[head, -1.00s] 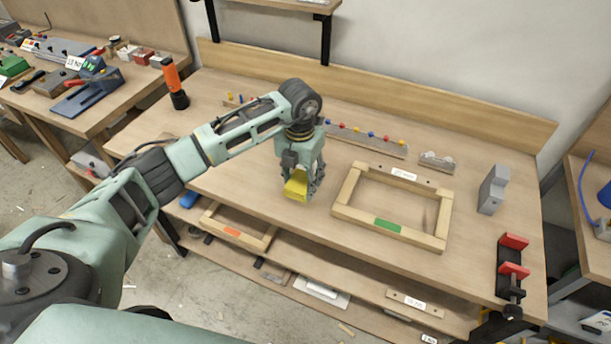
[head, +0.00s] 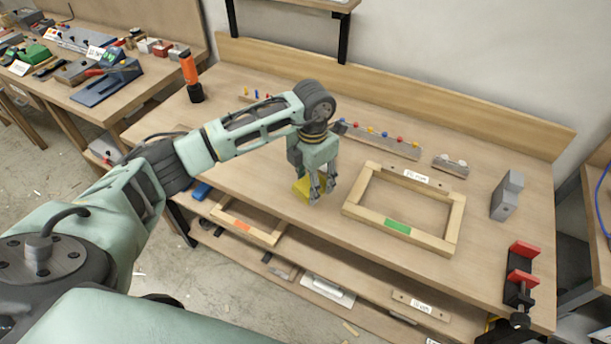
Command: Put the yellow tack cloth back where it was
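The yellow tack cloth (head: 301,190) is at the fingertips of my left gripper (head: 321,193), just left of the wooden frame with the green mark (head: 397,227). The gripper points down at the workbench. Its dark fingers partly cover the cloth, so I cannot tell whether they grip it or stand apart around it. The cloth looks at or very near the bench top.
The workbench (head: 250,165) carries a rail of coloured pegs (head: 385,138), a grey block (head: 507,196) and a red-jawed clamp (head: 522,270). An orange-and-black torch (head: 190,75) stands at the back left.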

